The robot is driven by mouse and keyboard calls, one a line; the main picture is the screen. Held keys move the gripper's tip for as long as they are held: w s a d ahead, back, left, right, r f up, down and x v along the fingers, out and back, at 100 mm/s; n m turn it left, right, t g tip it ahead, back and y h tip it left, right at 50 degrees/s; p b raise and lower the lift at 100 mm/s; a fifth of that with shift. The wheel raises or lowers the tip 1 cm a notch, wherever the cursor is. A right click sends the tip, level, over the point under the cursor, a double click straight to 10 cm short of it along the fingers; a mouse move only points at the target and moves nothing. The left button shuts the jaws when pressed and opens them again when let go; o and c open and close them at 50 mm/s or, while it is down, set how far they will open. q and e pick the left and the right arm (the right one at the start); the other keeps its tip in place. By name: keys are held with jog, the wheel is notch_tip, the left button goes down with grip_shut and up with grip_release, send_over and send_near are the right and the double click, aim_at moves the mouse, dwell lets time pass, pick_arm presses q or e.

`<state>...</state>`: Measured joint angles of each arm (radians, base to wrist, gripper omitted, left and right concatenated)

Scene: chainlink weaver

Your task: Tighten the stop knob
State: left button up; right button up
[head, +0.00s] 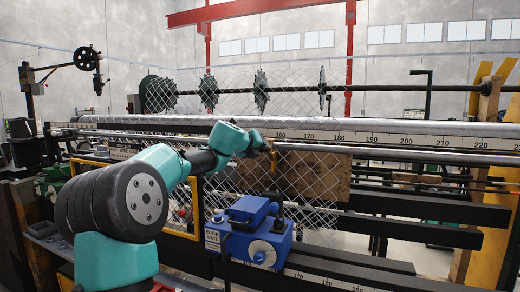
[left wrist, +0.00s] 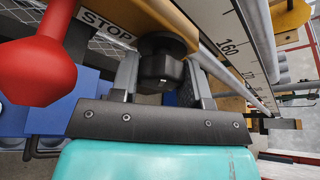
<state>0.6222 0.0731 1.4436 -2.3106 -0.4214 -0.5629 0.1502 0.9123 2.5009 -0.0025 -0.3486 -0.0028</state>
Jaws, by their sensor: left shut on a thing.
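The black stop knob (left wrist: 160,68) sits between the two grey fingers of my left gripper (left wrist: 163,80) in the left wrist view. The gripper is shut on it. A white STOP label (left wrist: 105,24) is beside the knob on the stop's bracket. In the head view my left gripper (head: 267,148) reaches in from the left to the yellow stop (head: 274,162) by the long rail; the knob itself is too small and hidden to make out there. My right gripper is in neither view.
A red ball-ended handle (left wrist: 38,72) stands close to the left of my gripper in the wrist view. A numbered scale rail (head: 385,139) runs behind it. The blue edge unit (head: 248,233) stands below my forearm, and chain-link mesh (head: 300,185) hangs behind.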

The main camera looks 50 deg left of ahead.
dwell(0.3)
pick_arm(q)
jog(key=o, duration=0.9)
jog(key=shift+s, duration=0.1)
jog(key=v, duration=1.7)
jog(key=shift+d, duration=0.15)
jog(key=shift+r, duration=0.1)
